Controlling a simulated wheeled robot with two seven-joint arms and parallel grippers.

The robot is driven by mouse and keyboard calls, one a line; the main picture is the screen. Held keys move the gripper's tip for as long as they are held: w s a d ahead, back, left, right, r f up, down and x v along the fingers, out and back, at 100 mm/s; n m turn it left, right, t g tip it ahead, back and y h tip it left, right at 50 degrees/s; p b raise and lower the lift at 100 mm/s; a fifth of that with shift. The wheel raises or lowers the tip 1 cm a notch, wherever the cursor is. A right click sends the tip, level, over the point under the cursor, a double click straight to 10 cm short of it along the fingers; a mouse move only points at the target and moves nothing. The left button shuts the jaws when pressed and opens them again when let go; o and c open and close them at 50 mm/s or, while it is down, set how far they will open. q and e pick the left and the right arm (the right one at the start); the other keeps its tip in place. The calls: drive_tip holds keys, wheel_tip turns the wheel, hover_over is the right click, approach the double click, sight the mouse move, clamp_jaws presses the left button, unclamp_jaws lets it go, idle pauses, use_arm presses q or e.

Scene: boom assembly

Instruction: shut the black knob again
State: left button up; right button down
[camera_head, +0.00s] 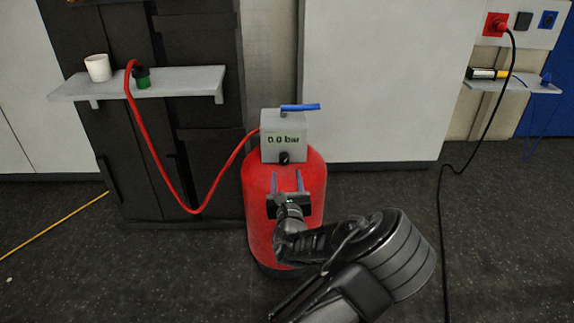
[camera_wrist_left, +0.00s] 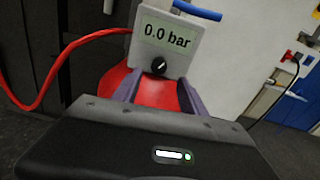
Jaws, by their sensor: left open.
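The black knob (camera_head: 285,158) is on the lower front of a grey box (camera_head: 270,143) on top of a red tank (camera_head: 256,205). The box's display reads 0.0 bar in the wrist view. The knob (camera_wrist_left: 159,65) shows there with a light pointer mark tilted up to the right. My left gripper (camera_head: 287,175) is in front of the tank, just below the knob. Its two bluish fingers (camera_wrist_left: 158,80) are apart, with nothing between them; the knob lies beyond their tips. My right gripper is not in view.
A blue lever (camera_head: 301,107) tops the box. A red hose (camera_head: 168,172) runs from the box to a shelf (camera_head: 185,82) with a white cup (camera_head: 98,68) and a green-black fitting (camera_head: 143,78). A black cable (camera_head: 440,215) hangs at right. Floor beside the tank is clear.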

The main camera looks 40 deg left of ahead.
sight(284, 162)
use_arm(q)
drive_tip(key=b+x, duration=0.1)
drive_tip(key=x, duration=0.5)
drive_tip(key=shift+a+f+b, duration=0.1)
drive_tip(key=shift+b, duration=0.25)
drive_tip(key=shift+w+a, duration=0.35)
drive_tip(key=shift+w, duration=0.05)
clamp_jaws()
